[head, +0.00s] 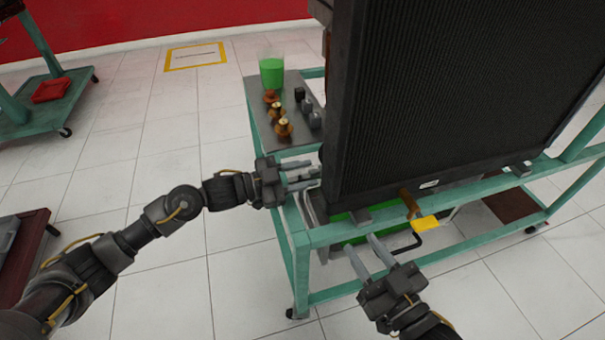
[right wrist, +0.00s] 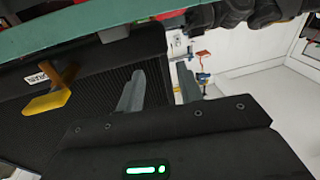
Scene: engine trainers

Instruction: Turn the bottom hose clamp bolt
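A black radiator (head: 440,95) stands on a green frame cart (head: 335,233). Below its lower edge are an orange-brown stub (head: 409,201), a yellow piece (head: 426,223) and a bent black rod (head: 408,246). I cannot make out the bottom hose clamp or its bolt. My left gripper (head: 314,174) is open at the radiator's lower left edge; I see nothing between its fingers. My right gripper (head: 361,244) is open and empty, low in front of the cart rail, left of the yellow piece. The right wrist view shows its parted fingers (right wrist: 160,82) and the yellow piece (right wrist: 47,103) to their left.
A grey side shelf (head: 266,128) on the cart holds a green container (head: 271,73), several orange-brown parts (head: 284,128) and dark caps (head: 314,120). Another green cart (head: 40,104) with a red item stands far left. Tiled floor between is clear.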

